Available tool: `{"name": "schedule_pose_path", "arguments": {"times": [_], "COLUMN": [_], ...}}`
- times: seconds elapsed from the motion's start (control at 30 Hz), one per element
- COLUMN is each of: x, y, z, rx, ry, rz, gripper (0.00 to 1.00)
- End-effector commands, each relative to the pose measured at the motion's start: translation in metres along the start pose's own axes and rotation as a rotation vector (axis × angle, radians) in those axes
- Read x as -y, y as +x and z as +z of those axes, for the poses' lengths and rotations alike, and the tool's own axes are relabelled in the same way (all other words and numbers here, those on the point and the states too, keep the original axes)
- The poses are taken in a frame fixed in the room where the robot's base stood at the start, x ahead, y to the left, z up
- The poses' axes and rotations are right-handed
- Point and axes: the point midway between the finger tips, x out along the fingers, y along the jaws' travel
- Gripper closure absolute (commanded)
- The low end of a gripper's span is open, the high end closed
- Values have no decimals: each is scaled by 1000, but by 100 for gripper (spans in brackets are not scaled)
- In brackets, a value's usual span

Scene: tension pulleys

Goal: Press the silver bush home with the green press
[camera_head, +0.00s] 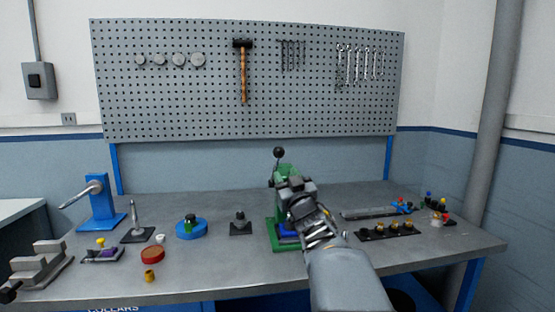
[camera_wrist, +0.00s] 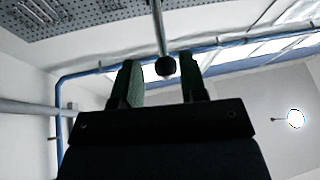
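The green press (camera_head: 287,171) stands mid-table on a green base (camera_head: 276,240). Its lever ends in a black ball knob (camera_head: 279,152), standing up above the press head. My gripper (camera_head: 293,184) is in front of the press head, below the knob, and hides much of the press. In the wrist view my gripper (camera_wrist: 157,62) is open, its two fingers apart. The black knob (camera_wrist: 166,67) on its thin rod shows in the gap between them; I cannot tell how far beyond the tips it is. A blue part (camera_head: 288,231) sits on the press base. I cannot make out the silver bush.
A black square block (camera_head: 241,229) and a blue round fixture (camera_head: 191,229) stand left of the press. A blue lever tool (camera_head: 101,205) is at far left. A dark rail of parts (camera_head: 388,232) lies to the right. A pegboard (camera_head: 215,100) hangs behind.

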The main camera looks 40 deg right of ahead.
Motion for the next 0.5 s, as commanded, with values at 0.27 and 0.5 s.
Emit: {"name": "schedule_pose_path", "arguments": {"times": [0.27,0.5], "x": [0,0], "y": [51,74], "z": [-1,0], "rx": [1,0], "ry": [1,2], "rz": [-1,0], "gripper": [61,61]}}
